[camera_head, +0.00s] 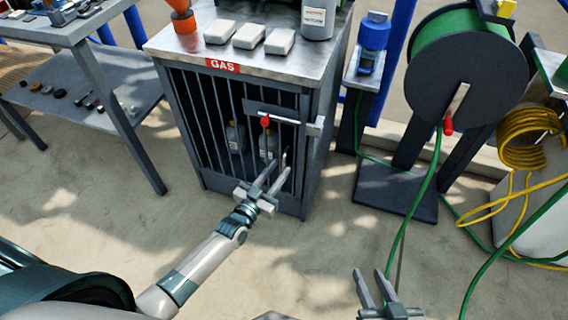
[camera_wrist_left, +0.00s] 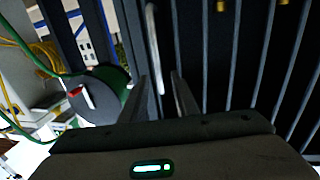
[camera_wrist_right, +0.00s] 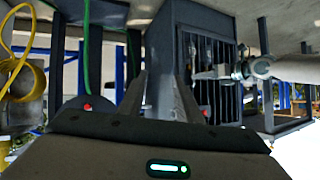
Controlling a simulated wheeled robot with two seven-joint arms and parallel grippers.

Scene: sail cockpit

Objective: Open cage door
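The grey gas cage (camera_head: 312,170) stands in the middle of the head view, with a red GAS label on its top edge. Its barred door (camera_head: 218,130) looks closed. A latch bar with a red knob (camera_head: 265,121) crosses the door's upper right, ending in a pale handle (camera_head: 319,126). My left gripper (camera_head: 281,157) is open in front of the door's lower right, below the latch. In the left wrist view a pale upright bar (camera_wrist_left: 153,45) shows ahead of the fingers; contact cannot be told. My right gripper (camera_head: 375,276) is open and empty, low at the right.
White blocks (camera_head: 248,36), an orange funnel (camera_head: 184,20) and a canister (camera_head: 318,18) stand on the cage top. Bottles (camera_head: 236,138) are behind the bars. A green hose reel (camera_head: 460,65) stands right, its hose crossing the floor. A workbench (camera_head: 95,65) stands left.

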